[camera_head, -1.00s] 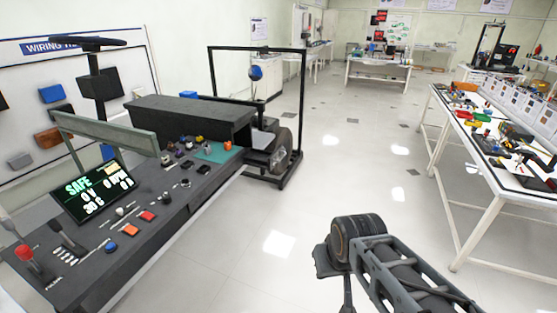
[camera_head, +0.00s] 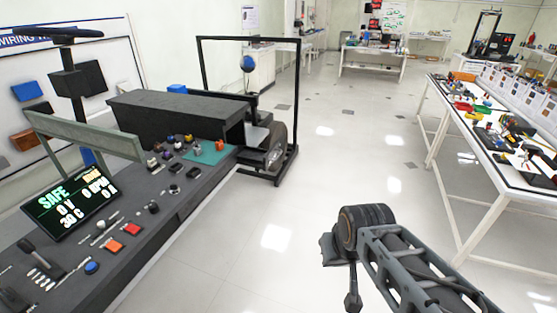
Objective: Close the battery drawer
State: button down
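The chassis rig (camera_head: 130,215) is a long dark bench along the left side. A long dark box (camera_head: 175,118) lies on its far part, with its near-right end facing the aisle. I cannot make out which part is the battery drawer, or whether it stands open. A tilted screen (camera_head: 70,200) on the rig reads SAFE. My arm (camera_head: 405,265) reaches in from the bottom right, over bare floor and well apart from the rig. A small dark part hangs below its round joint, but I see no gripper fingers.
A black upright frame (camera_head: 298,110) with a wheel stands at the rig's far end. Red, orange and blue buttons sit on the rig's near top. A white table (camera_head: 428,150) with parts stands on the right. The tiled floor between is clear.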

aim_at(254, 152)
jog(key=u, duration=0.15)
jog(key=i, duration=1.85)
jog(key=u, duration=0.55)
